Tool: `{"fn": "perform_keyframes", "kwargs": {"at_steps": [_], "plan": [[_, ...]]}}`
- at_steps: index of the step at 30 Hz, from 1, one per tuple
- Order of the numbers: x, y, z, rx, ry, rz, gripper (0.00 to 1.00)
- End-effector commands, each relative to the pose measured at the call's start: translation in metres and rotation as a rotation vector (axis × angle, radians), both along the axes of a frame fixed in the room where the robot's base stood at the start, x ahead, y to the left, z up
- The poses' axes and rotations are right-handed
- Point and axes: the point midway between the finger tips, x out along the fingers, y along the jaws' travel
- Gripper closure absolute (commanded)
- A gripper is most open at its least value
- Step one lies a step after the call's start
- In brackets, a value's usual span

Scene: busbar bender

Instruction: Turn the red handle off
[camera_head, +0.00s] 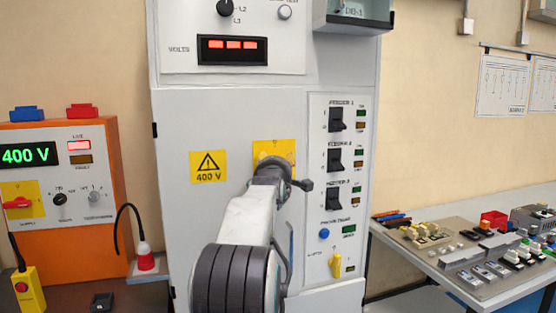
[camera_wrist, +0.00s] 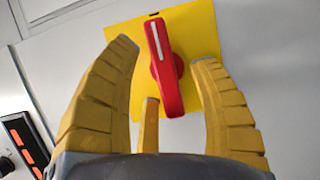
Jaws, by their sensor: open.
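The red handle (camera_wrist: 163,62) shows in the wrist view on a yellow plate (camera_wrist: 203,35) fixed to the grey cabinet. It has a white stripe and points nearly straight up, leaning slightly left in the picture. My gripper (camera_wrist: 165,52) is open, its yellow fingers on either side of the handle's lower part, with a gap on both sides. I cannot tell how far the fingertips are from the plate. In the head view my arm's end hides the handle, and only part of the yellow plate (camera_head: 274,148) shows.
The cabinet has black feeder switches (camera_head: 335,160) right of my gripper and a 400 V warning sign (camera_head: 208,166) to the left. An orange power unit (camera_head: 125,215) with another red handle (camera_head: 17,203) stands at left. A table (camera_head: 490,290) with small parts is at right.

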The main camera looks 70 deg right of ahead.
Motion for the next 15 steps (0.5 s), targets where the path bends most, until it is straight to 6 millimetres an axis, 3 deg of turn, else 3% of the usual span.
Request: {"fn": "perform_keyframes", "kwargs": {"at_steps": [15], "plan": [[0.0025, -0.01, -0.0001, 0.0, -0.001, 0.0, 0.44]]}}
